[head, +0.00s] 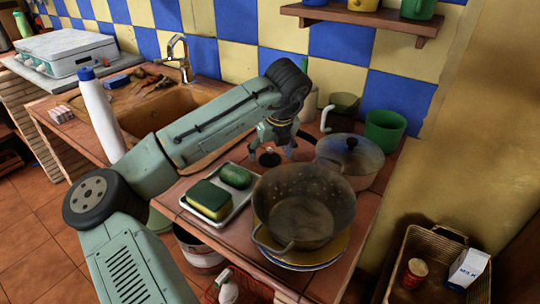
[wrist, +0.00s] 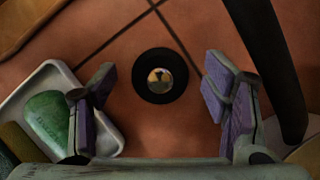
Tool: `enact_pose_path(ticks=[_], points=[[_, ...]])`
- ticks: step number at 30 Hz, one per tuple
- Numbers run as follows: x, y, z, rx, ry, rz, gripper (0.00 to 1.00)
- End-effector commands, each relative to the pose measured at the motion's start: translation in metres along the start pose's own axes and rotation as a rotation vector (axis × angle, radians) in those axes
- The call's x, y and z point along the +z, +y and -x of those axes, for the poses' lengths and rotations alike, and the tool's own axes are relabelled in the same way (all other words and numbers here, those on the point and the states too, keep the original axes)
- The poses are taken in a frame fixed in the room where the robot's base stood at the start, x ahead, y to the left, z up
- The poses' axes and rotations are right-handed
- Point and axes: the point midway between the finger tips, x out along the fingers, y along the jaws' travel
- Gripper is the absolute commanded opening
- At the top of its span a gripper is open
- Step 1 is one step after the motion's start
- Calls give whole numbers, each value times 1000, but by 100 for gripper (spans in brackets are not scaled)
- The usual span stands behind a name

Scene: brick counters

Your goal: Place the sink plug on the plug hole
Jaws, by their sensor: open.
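The sink plug is a black disc with a shiny metal knob (wrist: 160,76). It lies flat on the terracotta tiled counter, and in the head view the plug (head: 269,159) is beside the sink's right end. My gripper (wrist: 159,84) is open above it, with a purple-padded finger on each side and the plug centred between them, untouched. In the head view my gripper (head: 270,150) points down at the counter. The brown sink basin (head: 168,113) is behind my arm. The plug hole is hidden from view.
A tray (head: 240,205) with a sponge and green soap lies in front of the plug. A colander (head: 304,205) on plates and a lidded pot (head: 349,160) stand to the right. A tall white bottle (head: 98,112) and a faucet (head: 181,57) are near the sink.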

Motion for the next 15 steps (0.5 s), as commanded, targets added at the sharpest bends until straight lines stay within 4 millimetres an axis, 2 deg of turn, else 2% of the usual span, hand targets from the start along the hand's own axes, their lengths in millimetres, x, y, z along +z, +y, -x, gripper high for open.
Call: enact_pose_path(ticks=[6,15], points=[[0,0,-1,-1,0,0,69],[0,0,-1,-1,0,0,49]])
